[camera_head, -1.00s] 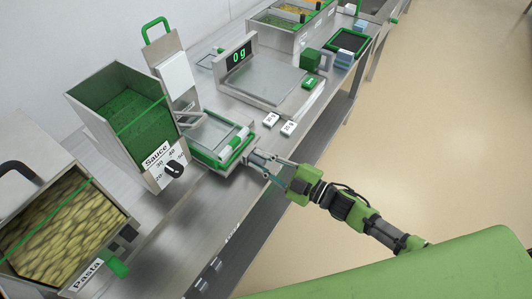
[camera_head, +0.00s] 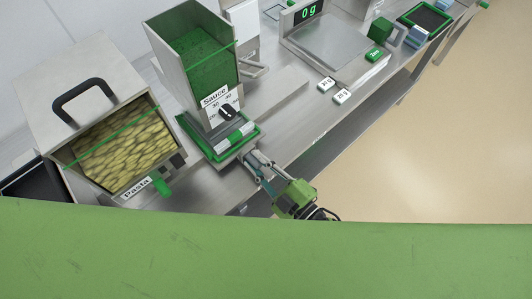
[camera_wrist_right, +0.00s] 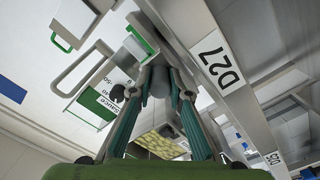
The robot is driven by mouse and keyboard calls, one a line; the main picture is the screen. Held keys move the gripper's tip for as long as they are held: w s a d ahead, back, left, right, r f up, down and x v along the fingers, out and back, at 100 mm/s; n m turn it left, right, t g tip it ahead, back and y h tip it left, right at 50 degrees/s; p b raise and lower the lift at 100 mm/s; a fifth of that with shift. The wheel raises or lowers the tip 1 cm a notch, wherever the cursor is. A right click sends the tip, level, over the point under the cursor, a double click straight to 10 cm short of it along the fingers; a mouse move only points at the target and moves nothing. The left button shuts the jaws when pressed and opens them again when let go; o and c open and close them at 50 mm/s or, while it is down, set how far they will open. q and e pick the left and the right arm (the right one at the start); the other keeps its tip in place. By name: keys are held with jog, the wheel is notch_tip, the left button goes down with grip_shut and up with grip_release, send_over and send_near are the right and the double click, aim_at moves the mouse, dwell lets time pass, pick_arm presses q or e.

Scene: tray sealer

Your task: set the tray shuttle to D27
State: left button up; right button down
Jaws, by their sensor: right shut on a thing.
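The tray shuttle (camera_head: 206,150) is a green-edged carriage on the metal counter, below the front of the Sauce dispenser (camera_head: 190,60). My right gripper (camera_head: 250,160) is shut at the shuttle's front edge, on what looks like its handle. A white D27 label (camera_wrist_right: 215,60) is on a metal edge close to the right of the fingers. Whether the shuttle lines up with it cannot be told. My left gripper is not in view.
The Pasta dispenser (camera_head: 95,85) stands to the left. The scale (camera_head: 335,45), reading 0 g, and two small white label blocks (camera_head: 343,96) are to the right. Another label (camera_wrist_right: 275,158), partly readable, is farther along the edge. The floor in front is clear.

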jog(key=shift+s+a, duration=0.1)
dwell(0.3)
jog(key=c, duration=1.9)
grip_release()
jog(key=v, duration=1.2)
